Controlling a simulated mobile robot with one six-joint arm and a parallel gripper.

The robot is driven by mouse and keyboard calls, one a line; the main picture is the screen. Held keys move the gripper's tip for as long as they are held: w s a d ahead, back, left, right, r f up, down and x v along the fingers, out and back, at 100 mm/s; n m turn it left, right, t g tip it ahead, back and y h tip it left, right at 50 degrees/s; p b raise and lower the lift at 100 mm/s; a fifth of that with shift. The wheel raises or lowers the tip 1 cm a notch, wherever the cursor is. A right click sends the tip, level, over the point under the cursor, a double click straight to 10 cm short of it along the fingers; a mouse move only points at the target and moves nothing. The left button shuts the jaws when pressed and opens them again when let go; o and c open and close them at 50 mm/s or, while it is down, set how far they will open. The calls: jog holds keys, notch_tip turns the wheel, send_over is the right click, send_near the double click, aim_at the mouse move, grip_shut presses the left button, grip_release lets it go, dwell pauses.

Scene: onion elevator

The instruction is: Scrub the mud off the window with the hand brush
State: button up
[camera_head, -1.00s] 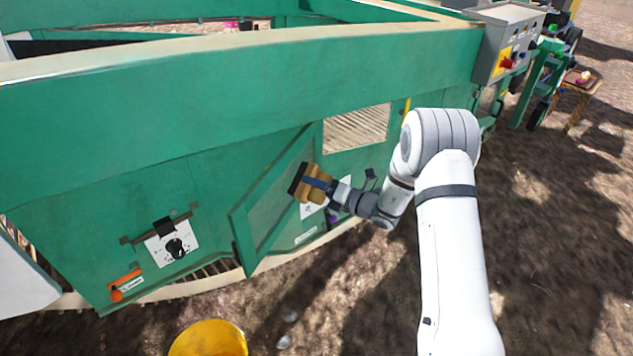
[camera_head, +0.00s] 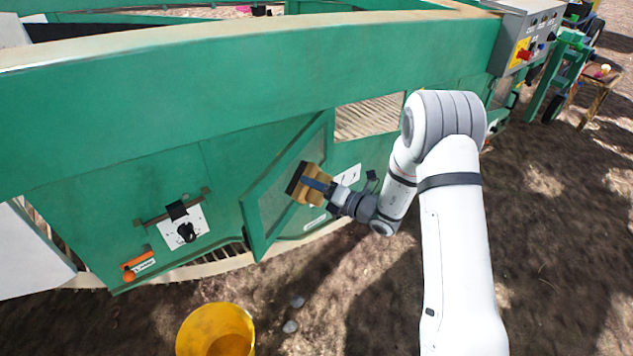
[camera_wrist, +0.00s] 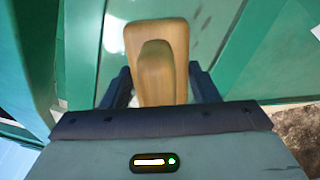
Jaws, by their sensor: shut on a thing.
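The hand brush (camera_head: 313,186) has a tan wooden body with dark bristles facing left. My gripper (camera_head: 331,191) is shut on it. In the wrist view, my gripper (camera_wrist: 160,92) holds the brush's wooden handle (camera_wrist: 158,65) between its dark fingers. The window (camera_head: 285,185) is a greyish pane in an open green door that stands out from the machine's green side. The brush is in front of the pane at its right part; I cannot tell whether the bristles touch it. Little mud can be made out; the wrist view shows a few small dark specks on the pane.
A yellow bucket (camera_head: 216,331) stands on the ground below the door. A panel with a black knob (camera_head: 186,232) and an orange handle (camera_head: 129,275) are on the machine's side. A grey control box (camera_head: 522,42) is at upper right.

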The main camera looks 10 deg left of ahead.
aim_at(304, 194)
jog(key=shift+s+a, duration=0.35)
jog(key=shift+s, duration=0.6)
jog(key=shift+s+a, duration=0.3)
jog(key=shift+s, duration=0.6)
jog(key=shift+s+a+r, duration=0.1)
jog(key=shift+s+a, duration=0.3)
jog(key=shift+s, duration=0.45)
jog(key=shift+s+a, duration=0.35)
jog(key=shift+s, duration=0.5)
jog(key=shift+v, duration=2.95)
jog(key=shift+d, duration=0.2)
jog(key=shift+v, duration=1.4)
